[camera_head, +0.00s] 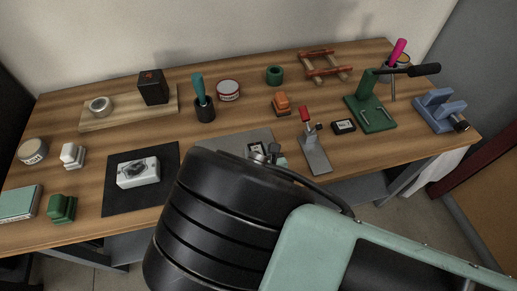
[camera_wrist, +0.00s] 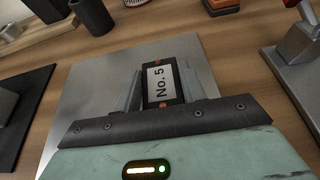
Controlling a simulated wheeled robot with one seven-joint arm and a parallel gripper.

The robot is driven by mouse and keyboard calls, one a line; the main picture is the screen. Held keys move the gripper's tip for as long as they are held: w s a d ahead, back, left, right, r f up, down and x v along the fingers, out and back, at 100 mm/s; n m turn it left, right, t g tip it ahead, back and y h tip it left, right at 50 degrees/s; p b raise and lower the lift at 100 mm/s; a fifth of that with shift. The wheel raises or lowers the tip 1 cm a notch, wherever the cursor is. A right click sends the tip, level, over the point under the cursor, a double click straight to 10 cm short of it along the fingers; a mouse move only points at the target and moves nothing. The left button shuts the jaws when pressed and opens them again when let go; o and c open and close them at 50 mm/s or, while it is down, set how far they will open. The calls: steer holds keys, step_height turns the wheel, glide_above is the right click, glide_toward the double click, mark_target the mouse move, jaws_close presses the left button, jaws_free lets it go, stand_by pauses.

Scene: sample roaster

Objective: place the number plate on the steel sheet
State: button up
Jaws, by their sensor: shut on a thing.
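The number plate (camera_wrist: 161,80) is a small dark-framed plate with a white face reading "No. 5". It sits between the fingers of my gripper (camera_wrist: 162,92), which is shut on it. The plate is over the grey steel sheet (camera_wrist: 92,90); whether it touches the sheet I cannot tell. In the head view the steel sheet (camera_head: 226,142) lies near the table's front edge, partly hidden by my arm. The plate (camera_head: 255,148) shows at its right part, beside my gripper (camera_head: 267,153).
Right of the sheet stands a metal stand with a red handle (camera_head: 307,135), and a small dark labelled block (camera_head: 343,126) lies beyond it. A black mat (camera_head: 113,193) with a white device lies left. A dark cup (camera_head: 204,110) and an orange-brown block (camera_head: 281,103) stand behind.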

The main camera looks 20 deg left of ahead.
steer(key=o, duration=1.2)
steer(key=shift+f, duration=0.1)
